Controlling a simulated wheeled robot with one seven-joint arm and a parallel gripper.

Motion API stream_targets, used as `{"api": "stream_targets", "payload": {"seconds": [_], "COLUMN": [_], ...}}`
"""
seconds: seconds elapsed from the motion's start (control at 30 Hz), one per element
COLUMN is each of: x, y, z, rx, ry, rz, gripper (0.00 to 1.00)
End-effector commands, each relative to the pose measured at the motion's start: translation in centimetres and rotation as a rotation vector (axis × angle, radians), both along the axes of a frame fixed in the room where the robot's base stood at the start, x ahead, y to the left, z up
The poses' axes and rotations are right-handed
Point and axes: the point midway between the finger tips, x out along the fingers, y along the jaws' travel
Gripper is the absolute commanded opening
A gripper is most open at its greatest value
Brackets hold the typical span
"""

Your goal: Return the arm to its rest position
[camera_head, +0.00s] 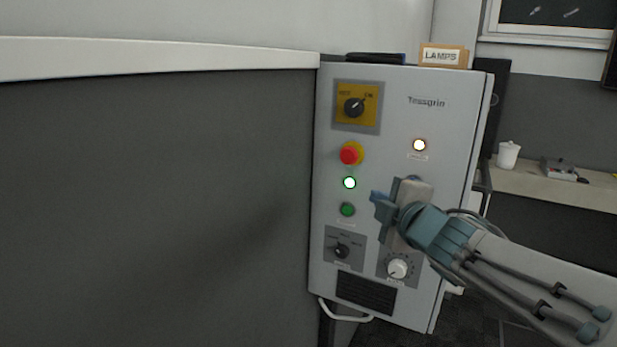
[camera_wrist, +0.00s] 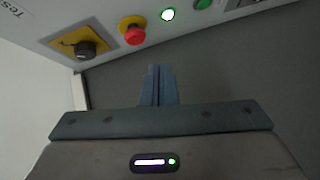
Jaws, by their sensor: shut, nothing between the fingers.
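My gripper (camera_head: 378,208) is at the end of my arm, which reaches in from the lower right of the head view. It is in front of the grey control cabinet (camera_head: 460,150), near a green button (camera_head: 347,210). In the wrist view my gripper (camera_wrist: 158,70) shows its fingers together with nothing between them. A lit green lamp (camera_head: 349,183) and a red emergency button (camera_head: 350,154) on a yellow base are above the green button. The lamp (camera_wrist: 168,15) and the red button (camera_wrist: 134,33) also show in the wrist view.
The cabinet also has a yellow-backed switch (camera_head: 354,106), a lit whitish lamp (camera_head: 419,145), a lower selector (camera_head: 341,250) and a white dial (camera_head: 397,268). A large dark grey panel (camera_head: 150,200) fills the left. A bench (camera_head: 540,188) with a white cup (camera_head: 508,155) stands at right.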

Motion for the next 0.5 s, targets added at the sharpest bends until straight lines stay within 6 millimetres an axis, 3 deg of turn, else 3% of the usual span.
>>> {"api": "stream_targets", "payload": {"seconds": [0.07, 0.27, 0.4, 0.5], "x": [-0.8, -5.3, -10.6, -14.6], "y": [0.9, -1.9, -4.0, -4.0], "z": [-2.3, -9.7, -15.0, -18.0], "rx": [0.098, 0.414, 0.661, 0.806], "ry": [0.105, 0.437, 0.673, 0.829], "rz": [-0.072, -0.401, -0.668, -0.830], "gripper": [0.00, 0.00, 0.00, 0.00]}}
